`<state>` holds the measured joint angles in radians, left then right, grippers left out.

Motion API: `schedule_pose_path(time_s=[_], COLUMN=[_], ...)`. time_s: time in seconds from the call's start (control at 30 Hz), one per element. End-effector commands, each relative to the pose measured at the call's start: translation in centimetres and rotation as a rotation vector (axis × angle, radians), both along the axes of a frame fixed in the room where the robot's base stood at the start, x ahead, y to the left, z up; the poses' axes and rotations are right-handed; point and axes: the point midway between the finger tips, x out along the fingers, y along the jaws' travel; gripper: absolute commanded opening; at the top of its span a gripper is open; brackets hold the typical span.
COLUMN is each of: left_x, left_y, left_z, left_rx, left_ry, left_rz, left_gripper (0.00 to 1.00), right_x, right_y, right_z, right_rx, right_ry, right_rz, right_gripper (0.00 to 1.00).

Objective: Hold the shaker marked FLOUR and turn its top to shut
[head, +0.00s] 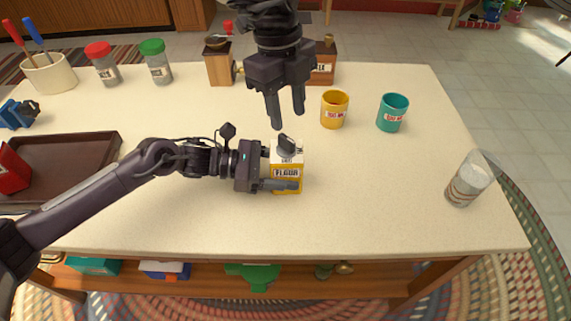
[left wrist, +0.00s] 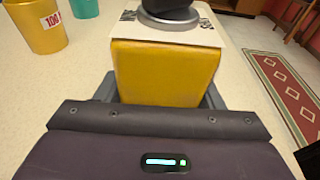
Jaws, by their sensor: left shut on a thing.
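The shaker marked FLOUR (head: 287,173) is a yellow box with a white upper part and a dark grey knob (head: 288,146) on top. It stands upright on the table. My left gripper (head: 283,171) is shut on the shaker from the left side. In the left wrist view the yellow body (left wrist: 165,75) sits between the fingers, with the round base of the knob (left wrist: 168,18) above it. My right gripper (head: 285,108) is open and empty, pointing down above and just behind the knob, apart from it in the picture.
A yellow mug (head: 335,109) and a teal mug (head: 392,112) stand to the right, a clear glass (head: 470,179) farther right. Wooden grinders (head: 220,66) and shakers with red (head: 103,64) and green (head: 156,62) lids stand at the back. A brown tray (head: 75,150) lies left.

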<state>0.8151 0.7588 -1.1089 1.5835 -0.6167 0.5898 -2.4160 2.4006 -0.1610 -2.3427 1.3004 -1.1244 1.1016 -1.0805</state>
Motion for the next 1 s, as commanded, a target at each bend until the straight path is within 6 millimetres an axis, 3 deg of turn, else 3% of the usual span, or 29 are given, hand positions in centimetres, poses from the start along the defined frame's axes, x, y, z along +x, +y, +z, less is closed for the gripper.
schedule_pose_path(time_s=[0.43,0.9,1.0], left_x=[0.0,0.0,0.0], left_y=[0.0,0.0,0.0], left_z=[0.0,0.0,0.0], left_rx=[0.000,0.000,0.000], left_ry=[-0.001,0.000,0.000], left_rz=[0.000,0.001,0.001], left_gripper=[0.40,0.40,0.40], right_x=[0.0,0.0,0.0], right_y=[0.1,0.1,0.1], right_z=[-5.8,-6.9,-6.9], right_rx=[0.003,0.003,0.003], right_ry=[0.003,0.000,0.000], right_rz=[0.000,0.001,0.001], right_gripper=[0.40,0.40,0.30])
